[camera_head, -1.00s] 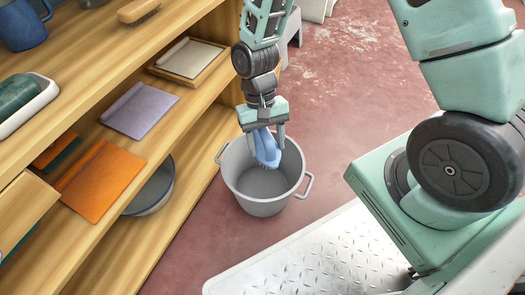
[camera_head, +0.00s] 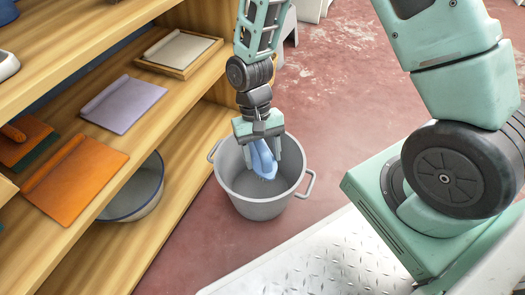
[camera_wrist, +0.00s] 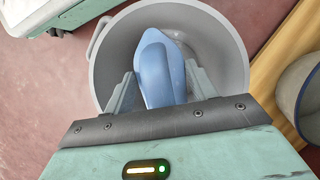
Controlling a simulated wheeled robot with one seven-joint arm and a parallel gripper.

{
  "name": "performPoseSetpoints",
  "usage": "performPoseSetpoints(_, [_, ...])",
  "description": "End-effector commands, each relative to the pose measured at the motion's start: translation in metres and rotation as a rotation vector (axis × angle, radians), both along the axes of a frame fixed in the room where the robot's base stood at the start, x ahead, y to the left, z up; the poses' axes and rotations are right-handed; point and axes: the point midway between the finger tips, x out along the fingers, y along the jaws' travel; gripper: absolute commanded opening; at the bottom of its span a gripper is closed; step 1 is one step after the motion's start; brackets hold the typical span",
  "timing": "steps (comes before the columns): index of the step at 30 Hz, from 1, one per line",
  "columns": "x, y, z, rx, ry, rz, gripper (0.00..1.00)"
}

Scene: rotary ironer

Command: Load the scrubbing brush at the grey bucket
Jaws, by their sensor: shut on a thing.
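The grey bucket (camera_head: 262,208) stands on the red floor beside the shelf, with a handle at each side. It also shows in the wrist view (camera_wrist: 232,70). My gripper (camera_head: 262,152) points down over the bucket's mouth, its fingertips about at rim level in the picture. It is shut on the blue scrubbing brush (camera_head: 263,160), which hangs between the fingers over the opening. In the wrist view the brush's smooth blue back (camera_wrist: 157,68) shows in front of the bucket's inside. The bristles are mostly hidden there. The visible part of the bucket's inside is empty.
A wooden shelf (camera_head: 170,100) on the left holds an orange folder (camera_head: 75,178), a purple folder (camera_head: 123,104) and a framed tray (camera_head: 180,52). A basin with a blue rim (camera_head: 138,190) sits low on it. My metal base plate lies at the front right.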

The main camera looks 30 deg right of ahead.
Motion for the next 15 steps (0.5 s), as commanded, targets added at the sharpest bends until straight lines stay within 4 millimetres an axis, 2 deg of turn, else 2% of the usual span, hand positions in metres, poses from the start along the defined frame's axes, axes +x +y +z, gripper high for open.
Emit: performPoseSetpoints(15, [-0.001,0.000,-0.052,0.000,0.002,0.001,0.38])
